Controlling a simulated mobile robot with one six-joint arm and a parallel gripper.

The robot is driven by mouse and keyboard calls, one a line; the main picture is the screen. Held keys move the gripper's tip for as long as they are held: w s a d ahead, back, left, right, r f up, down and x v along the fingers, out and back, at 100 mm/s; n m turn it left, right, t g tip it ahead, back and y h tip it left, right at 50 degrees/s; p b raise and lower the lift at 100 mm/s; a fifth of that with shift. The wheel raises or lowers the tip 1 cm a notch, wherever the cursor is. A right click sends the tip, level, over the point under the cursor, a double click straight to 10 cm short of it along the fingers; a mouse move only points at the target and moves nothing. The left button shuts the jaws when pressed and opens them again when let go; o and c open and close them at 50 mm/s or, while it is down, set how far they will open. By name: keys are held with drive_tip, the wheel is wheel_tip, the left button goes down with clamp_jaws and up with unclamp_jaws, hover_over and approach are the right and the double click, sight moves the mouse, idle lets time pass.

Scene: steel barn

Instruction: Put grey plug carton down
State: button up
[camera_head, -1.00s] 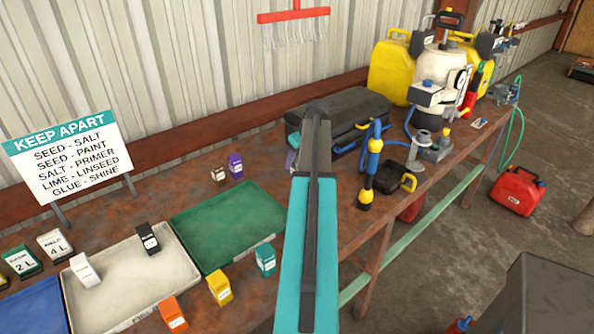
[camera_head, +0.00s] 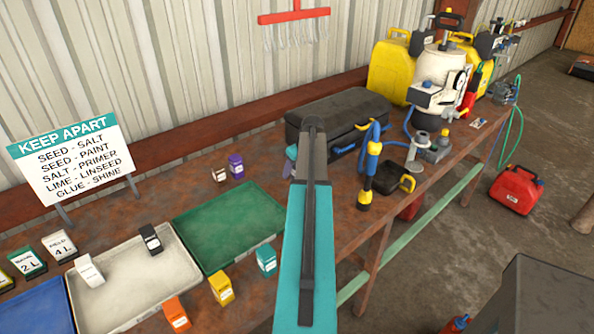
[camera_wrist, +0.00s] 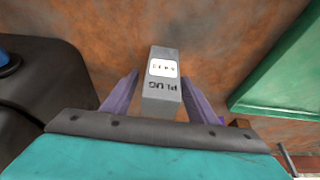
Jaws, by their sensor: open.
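The grey plug carton (camera_wrist: 161,98) shows in the wrist view, with a white label on one face and "PLUG" on another. It is between the two purple fingers of my gripper (camera_wrist: 160,92). The fingers are open, with a narrow gap beside the carton. The rusty brown bench top (camera_wrist: 110,35) lies beyond it; the carton's base is hidden, so I cannot tell if it touches the bench. In the head view my teal arm hides the carton and most of my gripper; only a bit of purple finger (camera_head: 289,168) shows.
A black case (camera_head: 345,115) stands just behind my gripper, and a green tray (camera_head: 228,228) lies to its left. A purple carton (camera_head: 236,166) and a small white-and-brown carton (camera_head: 219,174) stand behind the tray. Yellow (camera_head: 221,289) and teal (camera_head: 266,261) cartons stand in front.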

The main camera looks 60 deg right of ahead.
idle(0.4)
drive_tip(key=c, duration=1.2)
drive_tip(key=shift+c, duration=0.2)
drive_tip(key=shift+r, duration=0.2)
drive_tip(key=shift+r+b, duration=0.85)
drive_tip(key=shift+r, duration=0.55)
drive_tip(key=s+a+b, duration=0.1)
drive_tip(key=s+a, duration=0.2)
drive_tip(key=a, duration=0.1)
drive_tip(key=s+a+r+b, duration=0.1)
drive_tip(key=s+a, duration=0.2)
drive_tip(key=a, duration=0.1)
drive_tip(key=s+a+b, duration=0.2)
drive_tip(key=s+a, duration=0.1)
drive_tip(key=a, duration=0.2)
drive_tip(key=shift+s+r, duration=0.1)
drive_tip(key=shift+r, duration=0.3)
